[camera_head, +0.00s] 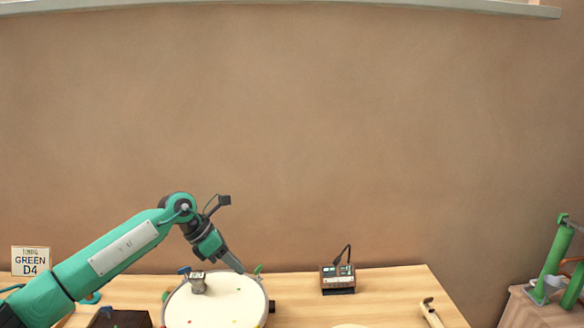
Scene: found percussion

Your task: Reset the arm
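My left arm comes in from the left, and its gripper (233,263) points down and to the right, over the far right part of a round drum (235,302) with a pale head. The grey fingers show as one narrow shape, so I cannot tell whether they are open or shut, or whether they touch the drum. No held object shows. A small grey metal piece (198,284) with a blue part stands on the drum's left side. My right gripper is not in view.
A small brown box with a cable (338,277) stands right of the drum on the wooden table (390,296). A pale-headed tool (431,313) lies near the right edge. A dark box (119,319) is front left. Green tubes (553,259) stand far right.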

